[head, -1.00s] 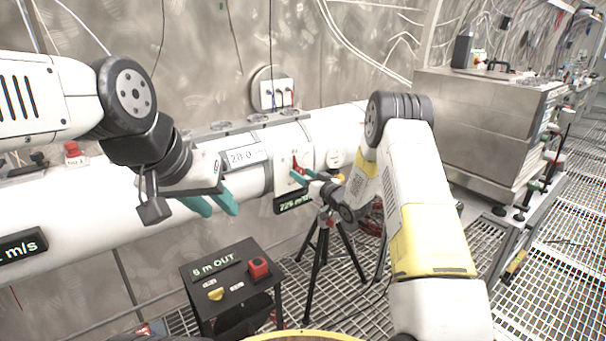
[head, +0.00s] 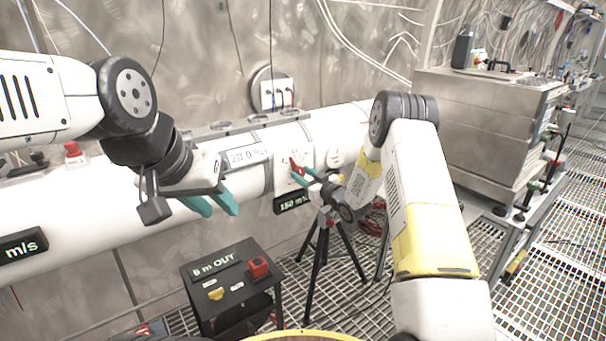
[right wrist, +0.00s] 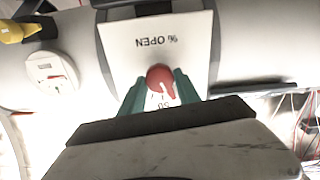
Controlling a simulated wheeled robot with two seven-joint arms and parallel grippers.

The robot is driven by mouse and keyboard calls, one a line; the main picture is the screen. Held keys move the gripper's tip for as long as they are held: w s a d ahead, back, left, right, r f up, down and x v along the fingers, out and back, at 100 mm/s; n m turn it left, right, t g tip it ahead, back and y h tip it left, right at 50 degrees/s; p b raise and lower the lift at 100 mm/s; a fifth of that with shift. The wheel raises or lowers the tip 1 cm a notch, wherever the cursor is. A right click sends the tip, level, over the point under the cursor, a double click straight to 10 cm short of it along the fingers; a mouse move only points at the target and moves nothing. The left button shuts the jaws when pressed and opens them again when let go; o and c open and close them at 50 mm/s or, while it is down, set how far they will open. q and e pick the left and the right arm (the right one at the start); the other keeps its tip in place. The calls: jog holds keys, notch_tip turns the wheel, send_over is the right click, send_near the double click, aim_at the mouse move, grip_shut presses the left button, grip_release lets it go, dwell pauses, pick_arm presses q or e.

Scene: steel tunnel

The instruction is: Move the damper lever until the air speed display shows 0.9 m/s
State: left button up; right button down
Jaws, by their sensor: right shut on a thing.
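The damper lever (head: 297,167) is red and sits on a white plate on the big white pipe. My right gripper (head: 304,176) is shut on it. In the right wrist view its round red end (right wrist: 160,78) sits between the two teal fingers (right wrist: 160,92), over a plate marked "% OPEN"; part of the scale is covered. The air speed display (head: 22,246) is cut by the left edge; only "m/s" shows, its digits out of view. My left gripper (head: 212,204) is open and empty in front of the pipe, away from the lever.
A small dark display (head: 294,203) below the lever reads about 150, in small blurred units. A tripod (head: 320,250) stands under my right gripper. A steel cabinet (head: 480,125) is at right.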

jog(key=c, duration=0.9)
grip_release()
jog(key=v, duration=0.7)
jog(key=shift+s+d, duration=0.25)
jog(key=shift+s, duration=0.05)
